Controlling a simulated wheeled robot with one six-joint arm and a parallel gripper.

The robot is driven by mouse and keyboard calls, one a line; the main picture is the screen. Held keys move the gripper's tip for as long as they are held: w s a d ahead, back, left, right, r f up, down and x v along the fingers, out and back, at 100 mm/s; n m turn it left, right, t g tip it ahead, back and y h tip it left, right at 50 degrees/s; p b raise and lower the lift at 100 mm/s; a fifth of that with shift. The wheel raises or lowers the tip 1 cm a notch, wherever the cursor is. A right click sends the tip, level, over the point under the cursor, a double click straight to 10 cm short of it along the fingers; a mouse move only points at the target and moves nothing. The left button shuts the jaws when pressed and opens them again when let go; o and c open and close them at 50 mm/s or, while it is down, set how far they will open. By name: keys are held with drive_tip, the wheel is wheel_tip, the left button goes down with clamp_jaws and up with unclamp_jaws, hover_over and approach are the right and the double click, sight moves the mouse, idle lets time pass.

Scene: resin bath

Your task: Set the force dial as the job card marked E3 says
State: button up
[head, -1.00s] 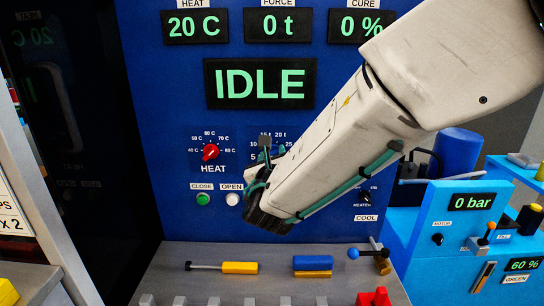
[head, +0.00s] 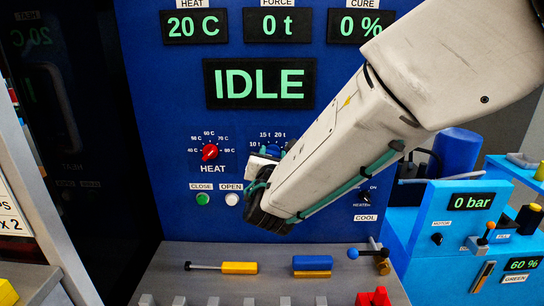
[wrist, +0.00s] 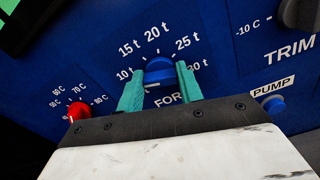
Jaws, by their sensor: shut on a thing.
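The force dial (wrist: 158,72) is a blue knob on the blue panel. In the wrist view its scale runs from about 10 t at the left over 15 t, 20 t and 25 t to 30 t at the right. My gripper (wrist: 160,82) has its two teal fingers closed on either side of the knob. Where the dial points is hard to tell. In the head view the dial (head: 273,150) is mostly behind my gripper (head: 268,172). The force display (head: 271,26) reads 0 t. I see no job card marked E3.
The red heat dial (head: 210,152) is left of my gripper, above the green close button (head: 203,199) and white open button (head: 231,199). The large display (head: 260,84) reads IDLE. Tools lie on the grey shelf (head: 210,255) below. A trim scale and pump knob (wrist: 273,105) sit to the right.

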drive_tip(key=shift+m, duration=0.5)
drive_tip(key=o, duration=1)
drive_tip(key=s, duration=0.8)
drive_tip(key=shift+a, duration=0.1)
drive_tip(key=shift+w, duration=0.1)
